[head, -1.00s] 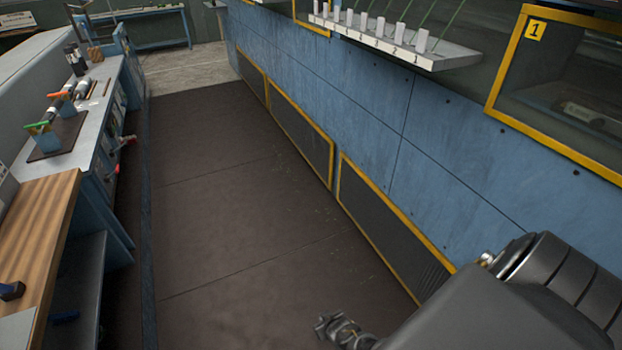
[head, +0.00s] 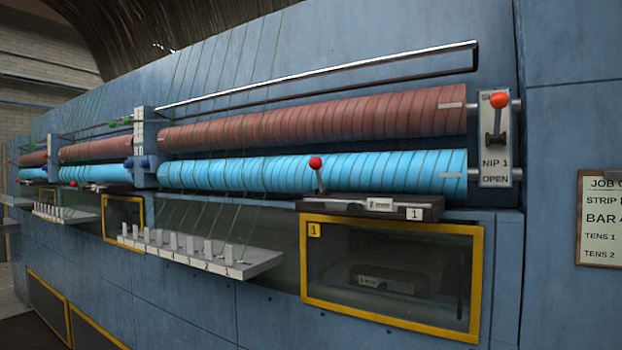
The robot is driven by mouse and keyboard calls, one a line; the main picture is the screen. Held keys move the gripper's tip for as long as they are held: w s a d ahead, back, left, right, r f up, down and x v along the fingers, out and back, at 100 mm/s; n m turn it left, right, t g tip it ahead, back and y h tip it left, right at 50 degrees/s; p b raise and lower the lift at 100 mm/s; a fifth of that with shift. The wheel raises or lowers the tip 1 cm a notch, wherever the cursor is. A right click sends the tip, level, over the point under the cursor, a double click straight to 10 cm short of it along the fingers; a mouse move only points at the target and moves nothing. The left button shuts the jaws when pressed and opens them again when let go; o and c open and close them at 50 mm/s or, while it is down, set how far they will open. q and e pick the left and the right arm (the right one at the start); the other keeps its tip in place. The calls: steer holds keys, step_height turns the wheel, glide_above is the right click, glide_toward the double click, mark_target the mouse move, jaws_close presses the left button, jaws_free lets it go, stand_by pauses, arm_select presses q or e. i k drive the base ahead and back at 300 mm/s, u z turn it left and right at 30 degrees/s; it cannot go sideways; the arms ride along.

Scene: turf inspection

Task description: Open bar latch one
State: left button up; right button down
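A red ball-knobbed lever (head: 316,165) stands upright at the left end of a dark bar unit (head: 345,206) below the blue roller. This unit bears a plate with the number 1 (head: 415,214) at its right end and looks like bar latch one. I cannot tell from here whether it is latched. Neither of my grippers is in view.
A yellow-framed window marked 1 (head: 314,230) lies below the bar. Red (head: 330,120) and blue (head: 320,172) rollers run above. An orange-knobbed lever (head: 498,100) sits on the NIP 1 plate (head: 494,165). A pegged shelf (head: 255,264) juts out at left.

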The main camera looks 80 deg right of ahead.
mark_target(315, 163)
steer(key=u, duration=0.05)
steer(key=k, duration=0.1)
steer(key=z, duration=1.1)
